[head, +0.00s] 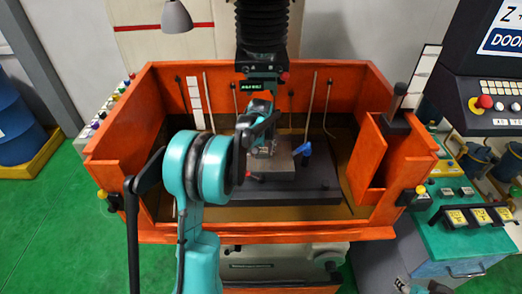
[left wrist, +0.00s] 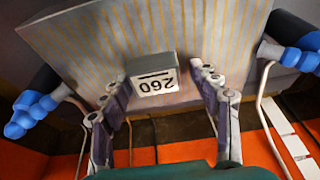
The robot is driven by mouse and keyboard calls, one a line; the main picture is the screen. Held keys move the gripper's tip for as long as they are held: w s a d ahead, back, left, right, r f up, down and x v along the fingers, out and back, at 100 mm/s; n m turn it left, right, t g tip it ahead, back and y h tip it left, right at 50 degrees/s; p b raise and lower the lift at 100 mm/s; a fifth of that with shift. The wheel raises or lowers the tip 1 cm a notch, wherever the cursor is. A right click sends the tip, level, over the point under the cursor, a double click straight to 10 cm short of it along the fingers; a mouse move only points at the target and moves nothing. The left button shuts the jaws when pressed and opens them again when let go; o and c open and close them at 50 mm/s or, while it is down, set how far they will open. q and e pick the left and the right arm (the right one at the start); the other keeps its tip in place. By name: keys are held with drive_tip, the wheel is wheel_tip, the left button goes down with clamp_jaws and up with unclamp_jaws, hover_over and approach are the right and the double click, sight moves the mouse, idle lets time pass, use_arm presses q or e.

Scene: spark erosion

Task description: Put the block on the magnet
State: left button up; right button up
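The block (left wrist: 152,66) is small and grey, with a white label reading 260 upside down in the left wrist view. It rests on the magnet (left wrist: 228,35), a grey plate with thin gold stripes. My left gripper (left wrist: 158,90) is open, with one finger on each side of the block and a visible gap at both sides. In the head view my left gripper (head: 262,146) is over the magnet (head: 283,170) inside the orange tank, and my arm and gripper hide the block there. My right gripper is in neither view.
The orange tank's walls (head: 140,105) surround the work area. Blue-handled clamps (left wrist: 30,115) stand at both sides of the magnet. A dark machine head (head: 262,60) hangs above. An orange compartment (head: 385,160) stands at the tank's right, and a control console (head: 490,100) beyond it.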

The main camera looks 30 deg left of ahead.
use_arm(q)
drive_tip(key=shift+d+r, duration=0.2)
drive_tip(key=shift+d, duration=0.1)
drive_tip(key=shift+r, duration=0.45)
drive_tip(key=s+d+r+m+t+h, duration=0.1)
drive_tip(key=s+d+r+m+t, duration=0.1)
drive_tip(key=s+d, duration=0.8)
drive_tip(key=s+d+r+m+t, duration=0.2)
drive_tip(key=s+d+r+m, duration=0.2)
drive_tip(key=s+d, duration=0.7)
drive_tip(key=s+r+p, duration=0.1)
drive_tip(key=s, duration=0.6)
drive_tip(key=shift+s+d+h, duration=0.25)
drive_tip(key=shift+h, duration=0.15)
wheel_tip(320, 180, down, 13)
drive_tip(key=b, duration=1.3)
drive_tip(key=shift+r, duration=0.15)
